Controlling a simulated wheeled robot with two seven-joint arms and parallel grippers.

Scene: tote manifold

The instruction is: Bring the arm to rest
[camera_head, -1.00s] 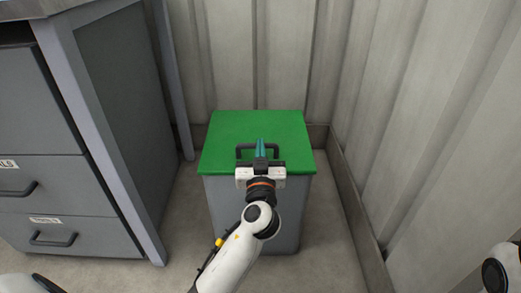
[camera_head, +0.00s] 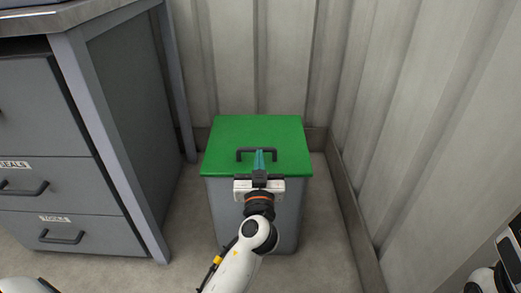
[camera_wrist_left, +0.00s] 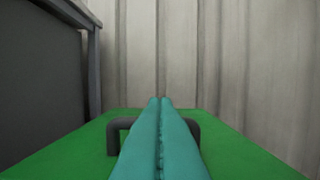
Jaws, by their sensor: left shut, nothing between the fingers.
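My left gripper (camera_head: 259,160) is shut and empty, its teal fingers pressed together and pointing away from me. It is over the near part of the green lid (camera_head: 225,135) of a grey bin, in front of the lid's dark handle (camera_head: 275,151). In the left wrist view the shut fingers (camera_wrist_left: 161,105) cover the middle of the handle (camera_wrist_left: 190,121), and the green lid (camera_wrist_left: 245,155) lies below. I cannot tell whether the fingers touch the handle. Part of my other arm shows at the lower right edge of the head view; its gripper is not in view.
The grey bin (camera_head: 285,215) stands in a corner on the floor. A bench with grey drawers (camera_head: 60,185) is close on its left. Corrugated walls (camera_head: 420,130) rise behind and on the right. Some bare floor (camera_head: 325,250) shows right of the bin.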

